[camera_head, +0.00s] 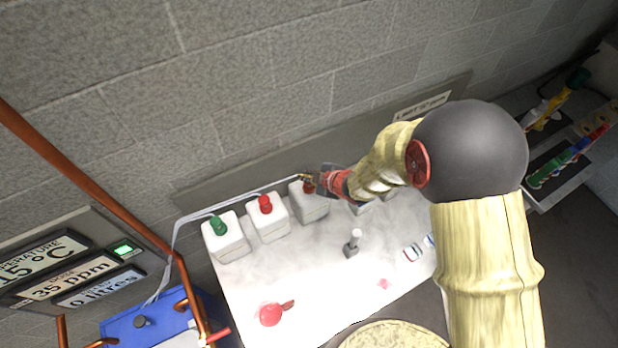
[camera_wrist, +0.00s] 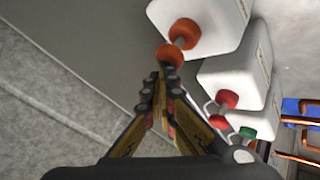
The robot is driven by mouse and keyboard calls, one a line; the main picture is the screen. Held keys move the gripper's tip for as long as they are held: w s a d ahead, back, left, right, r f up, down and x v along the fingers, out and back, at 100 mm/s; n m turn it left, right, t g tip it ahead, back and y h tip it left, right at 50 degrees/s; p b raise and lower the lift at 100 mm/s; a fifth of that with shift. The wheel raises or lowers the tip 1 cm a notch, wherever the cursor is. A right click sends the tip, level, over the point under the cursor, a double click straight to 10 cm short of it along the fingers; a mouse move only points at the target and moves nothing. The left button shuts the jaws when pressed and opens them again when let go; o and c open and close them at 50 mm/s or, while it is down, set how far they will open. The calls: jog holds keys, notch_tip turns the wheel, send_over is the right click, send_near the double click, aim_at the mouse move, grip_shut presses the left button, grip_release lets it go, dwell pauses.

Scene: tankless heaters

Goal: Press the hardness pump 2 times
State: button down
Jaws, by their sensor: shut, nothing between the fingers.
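White box-shaped pumps with coloured knobs stand in a row along the back of the white bench. In the head view these are a green-knobbed pump (camera_head: 228,241), a red-knobbed pump (camera_head: 269,225) and an orange-red-knobbed pump (camera_head: 310,209). More white pumps are partly hidden behind my arm. I cannot read which pump is for hardness. My gripper (camera_head: 308,179) is shut and empty, at the orange-red knob. In the wrist view the orange knob (camera_wrist: 171,54) is just ahead of my fingertips (camera_wrist: 160,76); I cannot tell whether they touch.
A grey block wall rises close behind the pumps. On the bench are a grey lever (camera_head: 352,243) and a red knob (camera_head: 271,314). A display panel (camera_head: 70,268) reading 35 ppm is at left, above a blue box (camera_head: 150,322) with copper pipes. The bench's middle has free room.

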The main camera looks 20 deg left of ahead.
jog(key=shift+f+b, duration=0.55)
jog(key=shift+f, duration=0.2)
dwell(0.5)
jog(key=shift+r, duration=0.1)
jog(key=shift+r+p, duration=1.3)
jog(key=shift+r, duration=0.35)
notch_tip(320, 180, up, 5)
jog(key=p, duration=0.4)
dwell(0.4)
